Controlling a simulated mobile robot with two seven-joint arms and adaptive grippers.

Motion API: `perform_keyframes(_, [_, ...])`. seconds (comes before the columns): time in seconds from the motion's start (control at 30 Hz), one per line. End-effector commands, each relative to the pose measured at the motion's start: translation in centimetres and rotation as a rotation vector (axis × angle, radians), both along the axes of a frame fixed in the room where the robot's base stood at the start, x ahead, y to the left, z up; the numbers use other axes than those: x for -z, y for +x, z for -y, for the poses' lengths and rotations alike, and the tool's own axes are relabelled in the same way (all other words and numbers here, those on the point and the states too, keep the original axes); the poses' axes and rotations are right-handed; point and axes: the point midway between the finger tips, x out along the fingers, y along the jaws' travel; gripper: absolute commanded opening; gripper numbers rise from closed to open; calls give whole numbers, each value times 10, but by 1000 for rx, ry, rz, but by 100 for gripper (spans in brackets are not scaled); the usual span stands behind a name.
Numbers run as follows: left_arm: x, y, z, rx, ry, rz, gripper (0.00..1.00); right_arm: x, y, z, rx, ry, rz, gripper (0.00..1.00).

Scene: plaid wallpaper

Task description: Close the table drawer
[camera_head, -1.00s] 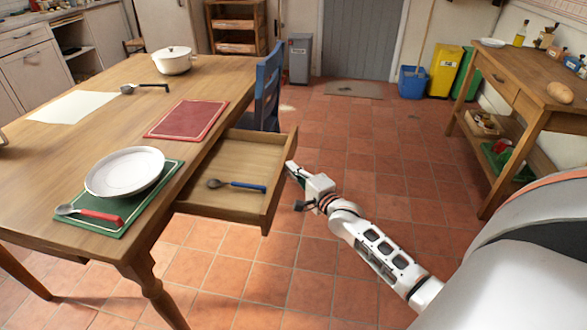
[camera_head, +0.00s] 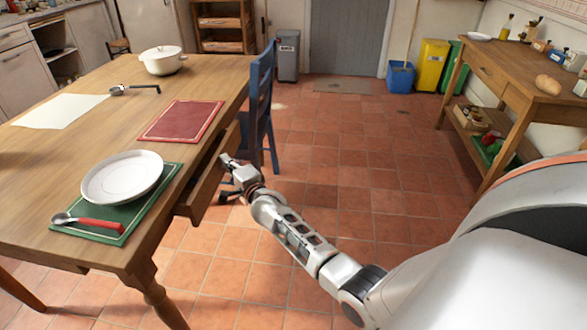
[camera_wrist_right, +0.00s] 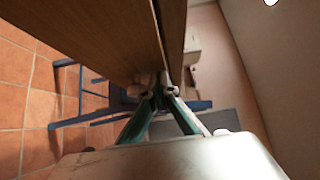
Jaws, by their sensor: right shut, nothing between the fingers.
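The table drawer (camera_head: 209,178) is at the right side of the wooden table (camera_head: 92,81). Its front panel stands out a little from the table edge, and only a narrow gap shows behind it. The spoon inside is hidden. My right gripper (camera_head: 226,160) is at the outer face of the drawer front, towards its far end, and appears to touch it. In the wrist view the shut green fingers (camera_wrist_right: 159,90) point at the wooden panel and hold nothing. My left gripper is out of view.
A blue chair (camera_head: 261,100) stands just beyond the drawer and my gripper. On the table are a white plate (camera_head: 122,177), a green mat (camera_head: 160,188), a red mat (camera_head: 182,121) and a white pot (camera_head: 162,60). The tiled floor to the right is open.

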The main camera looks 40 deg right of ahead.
Motion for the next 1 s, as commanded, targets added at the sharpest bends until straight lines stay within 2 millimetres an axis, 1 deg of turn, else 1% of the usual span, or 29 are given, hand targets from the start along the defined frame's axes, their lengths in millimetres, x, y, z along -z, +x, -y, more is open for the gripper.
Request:
perform_keyframes(0.03, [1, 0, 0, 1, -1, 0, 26, 3, 5, -5, -1, 1, -3, 0])
perform_keyframes(0.1, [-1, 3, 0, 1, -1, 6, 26, 3, 9, -9, -1, 2, -4, 0])
perform_keyframes(0.3, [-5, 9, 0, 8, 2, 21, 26, 2, 17, -15, 0, -1, -3, 0])
perform_keyframes(0.8, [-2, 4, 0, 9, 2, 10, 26, 0, 17, -15, 0, -1, -1, 0])
perform_keyframes(1.0, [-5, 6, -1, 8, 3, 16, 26, -2, 14, -16, 0, -1, 1, 0])
